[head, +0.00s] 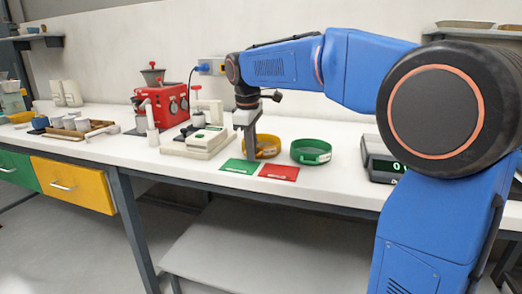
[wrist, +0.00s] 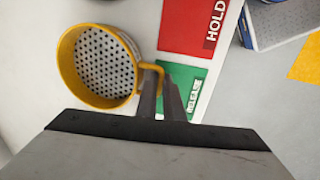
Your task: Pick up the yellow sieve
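The yellow sieve (head: 268,147) is on the white bench in the head view, partly hidden behind my gripper (head: 247,152). In the wrist view the yellow sieve (wrist: 68,72) is at upper left, with a grey perforated bottom and a loop handle on its right side. My gripper (wrist: 161,88) has its two fingers close together with the handle between them. The narrow gap looks filled by the handle. In the head view the sieve seems to be at bench level; whether it touches the bench is hidden.
A green sieve (head: 311,152) stands right of the yellow one. A green card (head: 240,166) marked RELEASE in the wrist view and a red card (head: 279,173) marked HOLD lie in front. A scale (head: 383,160) is at right. A pale device (head: 198,142) and red machine (head: 168,104) stand left.

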